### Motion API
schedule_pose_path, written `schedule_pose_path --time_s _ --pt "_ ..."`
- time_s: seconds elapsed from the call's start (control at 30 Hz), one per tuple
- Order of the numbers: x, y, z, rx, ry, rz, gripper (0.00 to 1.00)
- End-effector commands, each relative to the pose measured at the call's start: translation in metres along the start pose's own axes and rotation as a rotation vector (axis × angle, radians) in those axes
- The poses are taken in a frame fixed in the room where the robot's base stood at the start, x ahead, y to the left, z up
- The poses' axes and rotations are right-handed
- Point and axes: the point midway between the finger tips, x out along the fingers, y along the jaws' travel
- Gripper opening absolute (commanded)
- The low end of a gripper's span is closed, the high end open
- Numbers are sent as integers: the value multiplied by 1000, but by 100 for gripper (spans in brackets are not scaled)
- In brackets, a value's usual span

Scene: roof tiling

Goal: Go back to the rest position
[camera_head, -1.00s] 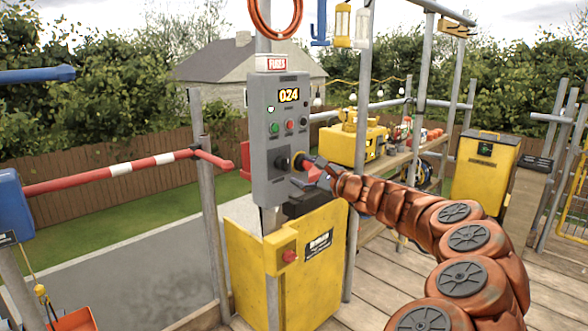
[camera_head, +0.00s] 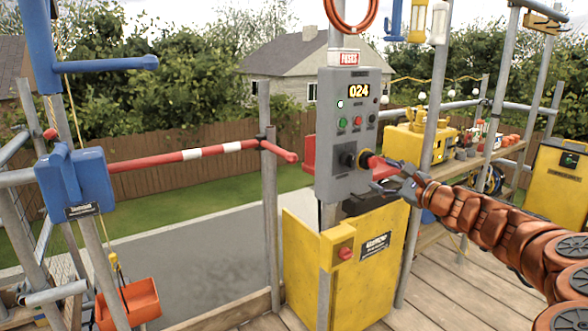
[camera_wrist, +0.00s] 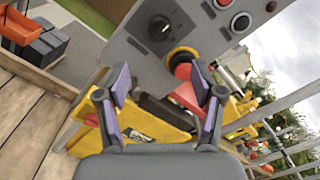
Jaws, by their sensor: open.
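My gripper (camera_head: 392,186) is at the front of the grey control box, just right of its black rotary knob (camera_head: 348,158). In the wrist view my gripper (camera_wrist: 160,88) has its two fingers spread apart with nothing held between them. The knob (camera_wrist: 159,28) shows beyond the fingers there, on the grey panel (camera_wrist: 115,45). My arm reaches in from the right side of the head view. The grey control box (camera_head: 330,100) shows a lit display reading 024.
A yellow cabinet (camera_head: 300,265) with a red button (camera_head: 346,253) stands below the control box. A red and white barrier bar (camera_head: 200,153) spans the left. An orange bucket (camera_head: 140,300) hangs at lower left. Wooden decking (camera_head: 440,290) is clear at lower right.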

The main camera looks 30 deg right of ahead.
Motion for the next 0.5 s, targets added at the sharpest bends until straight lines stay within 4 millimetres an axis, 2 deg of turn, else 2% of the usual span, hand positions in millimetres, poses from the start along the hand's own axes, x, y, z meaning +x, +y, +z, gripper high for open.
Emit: schedule_pose_path --time_s 0.4,0.5 --pt "0 0 0 0 0 0 67" --pt "21 29 35 -66 -52 89 67"
